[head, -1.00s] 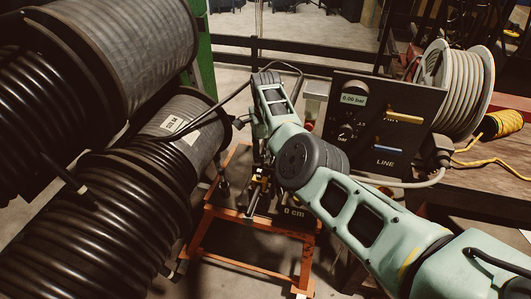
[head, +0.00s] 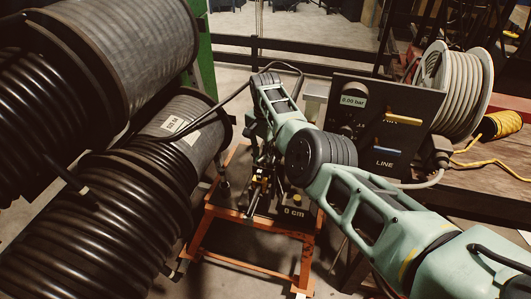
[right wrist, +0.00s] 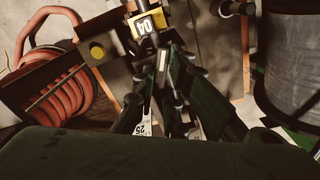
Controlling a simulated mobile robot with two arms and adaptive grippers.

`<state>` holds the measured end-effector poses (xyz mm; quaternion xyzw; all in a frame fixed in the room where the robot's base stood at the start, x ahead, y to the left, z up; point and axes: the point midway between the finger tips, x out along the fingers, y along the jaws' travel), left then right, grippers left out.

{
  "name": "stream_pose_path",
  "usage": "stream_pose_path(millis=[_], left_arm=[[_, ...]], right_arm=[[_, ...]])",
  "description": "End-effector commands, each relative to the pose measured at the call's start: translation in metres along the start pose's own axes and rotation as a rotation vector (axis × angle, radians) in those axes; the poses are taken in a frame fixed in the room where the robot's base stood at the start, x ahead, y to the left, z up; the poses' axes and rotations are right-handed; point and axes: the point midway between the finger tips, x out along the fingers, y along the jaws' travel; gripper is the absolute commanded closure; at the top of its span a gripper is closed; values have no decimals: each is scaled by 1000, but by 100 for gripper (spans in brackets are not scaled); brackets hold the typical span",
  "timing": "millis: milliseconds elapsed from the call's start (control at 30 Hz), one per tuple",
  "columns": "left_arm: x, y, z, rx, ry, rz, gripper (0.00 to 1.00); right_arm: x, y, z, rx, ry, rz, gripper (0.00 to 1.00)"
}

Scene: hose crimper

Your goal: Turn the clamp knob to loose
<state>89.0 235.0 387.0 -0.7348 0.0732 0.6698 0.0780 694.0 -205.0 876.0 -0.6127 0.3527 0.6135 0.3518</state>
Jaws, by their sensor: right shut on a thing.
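My right arm reaches in from the right in the head view. Its gripper (head: 258,182) points down at the clamp fixture on the orange stand (head: 228,213). The right wrist view shows the dark fingers (right wrist: 166,78) close together at the fixture, below a yellow-edged plate marked 04 (right wrist: 144,26). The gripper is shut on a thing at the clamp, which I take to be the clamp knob. The fingers hide most of the knob, so its setting cannot be read. My left gripper is not in view.
Large black hose reels (head: 75,225) crowd the left. A dark panel (head: 400,107) reading 0.00 bar stands to the right, partly behind my arm. A 0 cm display (head: 294,212) sits on the stand. An orange hose coil (right wrist: 60,85) shows in the right wrist view.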

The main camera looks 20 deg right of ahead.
Motion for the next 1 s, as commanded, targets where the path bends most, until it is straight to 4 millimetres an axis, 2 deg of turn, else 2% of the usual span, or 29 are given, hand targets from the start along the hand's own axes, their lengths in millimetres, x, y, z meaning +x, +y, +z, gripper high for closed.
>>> stream_pose_path(millis=[1000], left_arm=[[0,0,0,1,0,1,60]], right_arm=[[-2,-5,1,-964,3,-2,100]])
